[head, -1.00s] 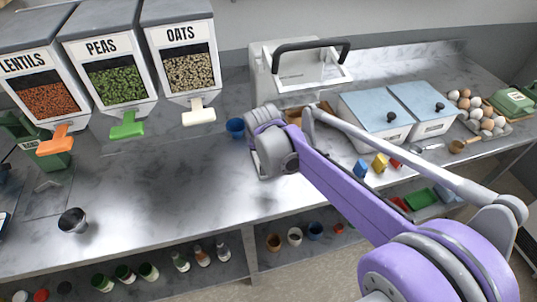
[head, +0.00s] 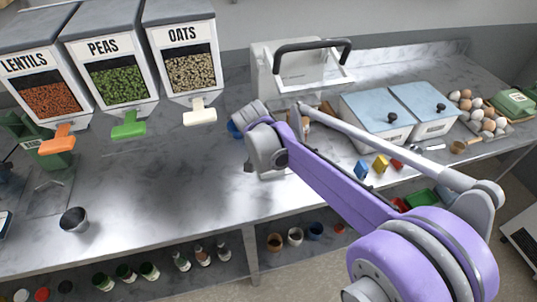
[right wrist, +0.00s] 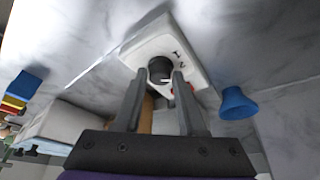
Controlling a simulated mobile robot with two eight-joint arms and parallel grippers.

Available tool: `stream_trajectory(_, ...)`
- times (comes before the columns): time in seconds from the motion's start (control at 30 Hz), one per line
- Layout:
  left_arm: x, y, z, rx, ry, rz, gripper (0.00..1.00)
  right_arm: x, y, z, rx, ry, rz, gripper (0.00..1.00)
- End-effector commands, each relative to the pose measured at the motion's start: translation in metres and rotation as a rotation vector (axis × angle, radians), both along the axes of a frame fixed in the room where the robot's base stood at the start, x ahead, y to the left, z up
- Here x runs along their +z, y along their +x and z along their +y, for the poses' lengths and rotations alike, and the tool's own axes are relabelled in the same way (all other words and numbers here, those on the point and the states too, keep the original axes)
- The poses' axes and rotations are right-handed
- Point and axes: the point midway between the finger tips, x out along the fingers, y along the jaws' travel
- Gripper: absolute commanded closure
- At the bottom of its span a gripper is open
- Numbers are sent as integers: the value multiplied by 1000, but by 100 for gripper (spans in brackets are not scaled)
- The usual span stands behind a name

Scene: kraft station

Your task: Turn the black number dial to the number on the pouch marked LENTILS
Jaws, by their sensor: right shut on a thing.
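My right gripper (right wrist: 160,76) is shut on the dial, one finger on each side. In the head view my right arm's wrist hides the gripper and dial. I see no pouch marked LENTILS. A dispenser labelled LENTILS (head: 48,100), holding orange grains, stands at the far left of the head view. My left gripper is not in view.
Dispensers for PEAS (head: 120,85) and OATS (head: 192,70) hang beside it. A blue cup (right wrist: 237,103) stands near the white box. A white machine with a black handle (head: 313,44), lidded bins (head: 375,120) and colored blocks (head: 381,164) are nearby.

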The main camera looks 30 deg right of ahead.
Motion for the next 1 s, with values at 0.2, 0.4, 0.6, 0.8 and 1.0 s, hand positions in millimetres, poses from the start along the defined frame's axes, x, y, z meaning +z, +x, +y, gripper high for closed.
stream_trajectory(0.2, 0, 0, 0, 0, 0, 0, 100, 0, 0, 0, 1, 1, 0, 34)
stream_trajectory(0.4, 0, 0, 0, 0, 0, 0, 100, 0, 0, 0, 1, 1, 0, 31)
stream_trajectory(0.6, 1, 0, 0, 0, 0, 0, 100, 6, -2, 2, 1, 0, 0, 31)
stream_trajectory(0.8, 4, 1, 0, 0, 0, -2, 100, 38, -9, 13, 4, 0, -1, 31)
stream_trajectory(1.0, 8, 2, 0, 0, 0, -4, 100, 75, -18, 25, 4, 1, 0, 31)
